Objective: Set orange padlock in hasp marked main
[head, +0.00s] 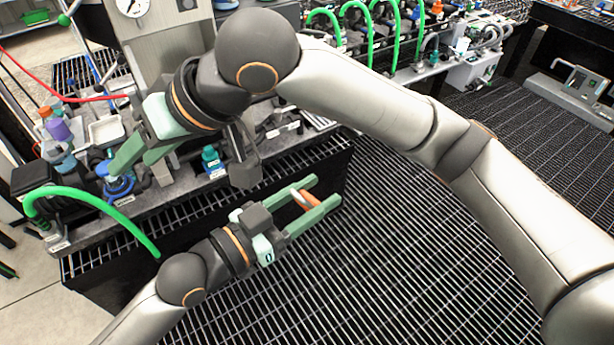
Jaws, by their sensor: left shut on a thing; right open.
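My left gripper (325,192) comes in from the lower left and is shut on the orange padlock (310,201). The padlock is held between the green fingers, over the grated floor and off the bench's front edge; a pale part shows at its upper left end. My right gripper (131,165) reaches across from the right; its green fingers are apart, close above a blue handwheel (119,188) on the bench. I cannot make out the hasp marked main; the small labels are unreadable and my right arm covers part of the bench.
The bench (190,198) carries a teal-capped fitting (211,158), a green hose (100,202) looping over its front, and bottles (57,128) at left. More green hoses (371,30) stand at the back. The grated floor (400,260) at right is clear.

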